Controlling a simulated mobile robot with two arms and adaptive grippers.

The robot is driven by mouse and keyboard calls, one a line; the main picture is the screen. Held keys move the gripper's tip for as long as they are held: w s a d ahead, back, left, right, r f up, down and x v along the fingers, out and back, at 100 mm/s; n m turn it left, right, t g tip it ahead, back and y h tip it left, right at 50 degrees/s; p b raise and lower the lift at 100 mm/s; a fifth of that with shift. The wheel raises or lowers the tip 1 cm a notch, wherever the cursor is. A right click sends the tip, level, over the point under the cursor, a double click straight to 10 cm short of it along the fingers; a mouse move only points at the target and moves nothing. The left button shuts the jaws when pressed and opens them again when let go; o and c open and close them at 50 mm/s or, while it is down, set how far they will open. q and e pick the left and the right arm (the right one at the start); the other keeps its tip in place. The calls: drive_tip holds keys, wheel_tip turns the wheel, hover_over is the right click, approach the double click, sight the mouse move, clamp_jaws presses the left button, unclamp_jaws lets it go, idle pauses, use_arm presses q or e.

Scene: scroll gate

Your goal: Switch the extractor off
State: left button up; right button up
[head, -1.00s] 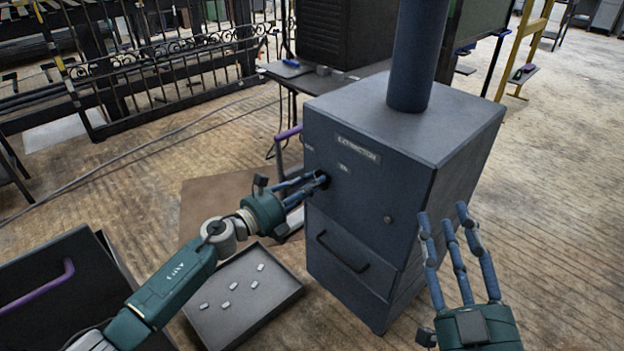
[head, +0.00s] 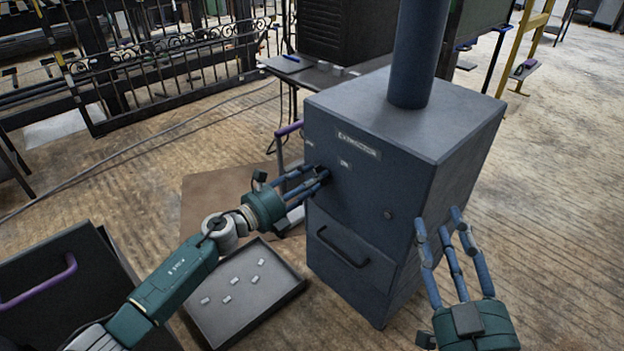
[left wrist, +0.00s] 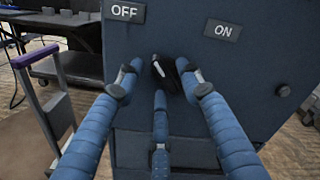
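The extractor (head: 365,190) is a dark blue-grey cabinet with a round pipe on top. Its front has a black knob (left wrist: 168,78) with a white pointer mark, tilted up and left towards the OFF label (left wrist: 124,11). The ON label (left wrist: 222,29) is up and right of the knob. My left gripper (head: 322,175) is at the front panel, its three fingers spread around the knob; a gap shows beside the left finger, and contact by the others is unclear. In the head view the fingers hide the knob. My right gripper (head: 438,222) is open and empty, in front of the cabinet's right side.
A drawer handle (head: 342,250) and a small round knob (head: 389,214) are lower on the front. A shallow tray (head: 215,325) with several small pale pieces lies on the floor. A dark box with a purple handle (head: 40,282) is at left.

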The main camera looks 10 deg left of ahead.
use_arm(q)
drive_tip(key=v, duration=1.2)
drive_tip(key=shift+d+r, duration=0.1)
